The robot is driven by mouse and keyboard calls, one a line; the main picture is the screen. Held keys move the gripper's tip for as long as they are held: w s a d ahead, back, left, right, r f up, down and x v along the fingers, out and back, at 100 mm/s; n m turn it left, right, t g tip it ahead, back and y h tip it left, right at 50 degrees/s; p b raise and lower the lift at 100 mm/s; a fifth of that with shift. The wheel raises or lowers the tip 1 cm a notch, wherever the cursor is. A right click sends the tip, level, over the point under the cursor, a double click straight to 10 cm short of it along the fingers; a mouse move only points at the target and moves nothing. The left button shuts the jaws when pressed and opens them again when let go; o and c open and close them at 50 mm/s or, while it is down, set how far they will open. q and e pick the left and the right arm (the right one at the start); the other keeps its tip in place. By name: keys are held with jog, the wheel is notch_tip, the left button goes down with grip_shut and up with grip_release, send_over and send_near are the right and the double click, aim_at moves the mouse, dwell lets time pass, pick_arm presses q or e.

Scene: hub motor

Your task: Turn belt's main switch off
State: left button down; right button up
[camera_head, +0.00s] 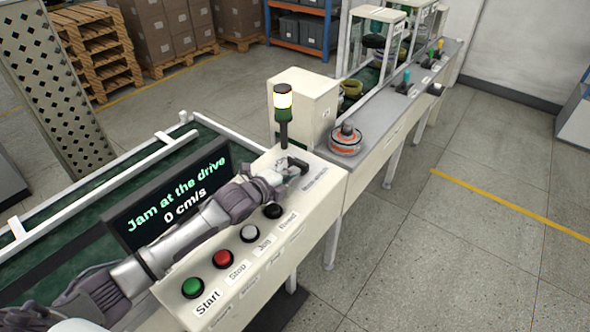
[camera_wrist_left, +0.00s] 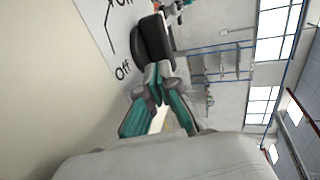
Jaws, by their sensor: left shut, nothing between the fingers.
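The main switch is a black knob (camera_wrist_left: 152,42) on a pale panel in the left wrist view. An "Off" label and a partly cut-off second label are printed beside it, joined by a dark line. I cannot tell which label the knob points to. My left gripper (camera_wrist_left: 157,78) is shut and empty, its fingertips at the knob's lower end, seemingly touching it. In the head view my left gripper (camera_head: 284,182) is over the far end of the control panel (camera_head: 262,262), by a small printed label; it hides part of the panel there.
Green (camera_head: 193,288), red (camera_head: 222,258), white (camera_head: 249,233) and black (camera_head: 272,211) buttons line the panel beside my arm. A display (camera_head: 170,195) reads "Jam at the drive, 0 cm/s". A signal lamp (camera_head: 283,112) stands behind. An orange-and-white round part (camera_head: 345,141) sits right. The right floor is clear.

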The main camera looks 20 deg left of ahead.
pick_arm(q)
jog(key=shift+x, duration=0.85)
